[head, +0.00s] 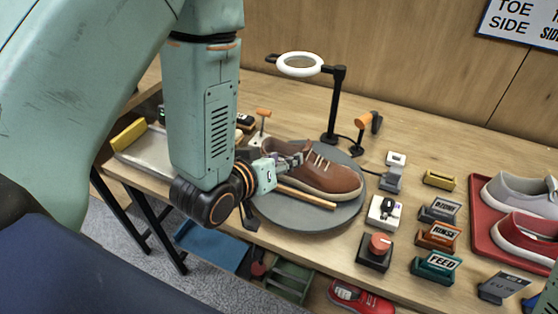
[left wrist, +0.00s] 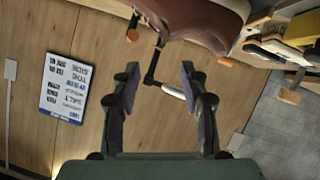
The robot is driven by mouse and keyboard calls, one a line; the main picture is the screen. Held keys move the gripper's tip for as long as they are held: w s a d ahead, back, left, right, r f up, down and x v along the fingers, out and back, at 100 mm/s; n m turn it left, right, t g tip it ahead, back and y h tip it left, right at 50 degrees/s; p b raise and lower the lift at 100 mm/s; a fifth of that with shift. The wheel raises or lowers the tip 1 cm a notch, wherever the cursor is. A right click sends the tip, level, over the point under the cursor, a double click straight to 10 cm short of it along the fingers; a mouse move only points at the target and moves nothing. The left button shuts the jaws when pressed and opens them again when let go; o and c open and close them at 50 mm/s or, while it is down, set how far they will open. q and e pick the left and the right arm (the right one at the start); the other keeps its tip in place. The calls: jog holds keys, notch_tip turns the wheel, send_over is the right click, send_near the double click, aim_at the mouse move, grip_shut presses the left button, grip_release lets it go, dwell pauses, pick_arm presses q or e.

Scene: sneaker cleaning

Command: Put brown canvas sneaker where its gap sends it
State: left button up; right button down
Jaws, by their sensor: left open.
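The brown sneaker (head: 335,179) lies on the round grey turntable (head: 290,220), toe toward the lower right. Its heel end is partly hidden by my left gripper (head: 284,168), which is at the sneaker's left end. In the left wrist view, my left gripper (left wrist: 160,88) is open with nothing between its fingers. The brown sneaker (left wrist: 205,18) shows at the top there, beyond the fingertips. I cannot tell from the head view whether a finger touches it. The sneaker's gap is not clear to me. My right gripper is not in view.
A wooden bar (head: 305,196) lies along the sneaker's near side. A ring lamp (head: 300,64) stands behind. Labelled blocks, RINSE (head: 438,236) and FEED (head: 436,266), and a red knob box (head: 376,250) stand right. A red tray (head: 484,238) holds other shoes.

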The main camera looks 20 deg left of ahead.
pick_arm(q)
jog(key=shift+s+a+r, duration=0.1)
jog(key=shift+s+r, duration=0.15)
jog(key=shift+s, duration=0.35)
jog(key=s+a+f+g+y, duration=0.25)
jog(key=s+f+g, duration=0.35)
jog(key=s+f, duration=0.65)
jog(key=s+a+f+m+g, duration=0.1)
jog(key=s+f+g, duration=0.5)
jog(key=s, duration=0.9)
notch_tip(320, 180, down, 3)
jog(key=shift+a+f+m+g, duration=0.15)
jog(key=shift+a+m+g, duration=0.15)
jog(key=shift+a+m, duration=0.15)
notch_tip(320, 180, down, 13)
jog(key=b, duration=1.2)
jog(key=shift+b, duration=0.4)
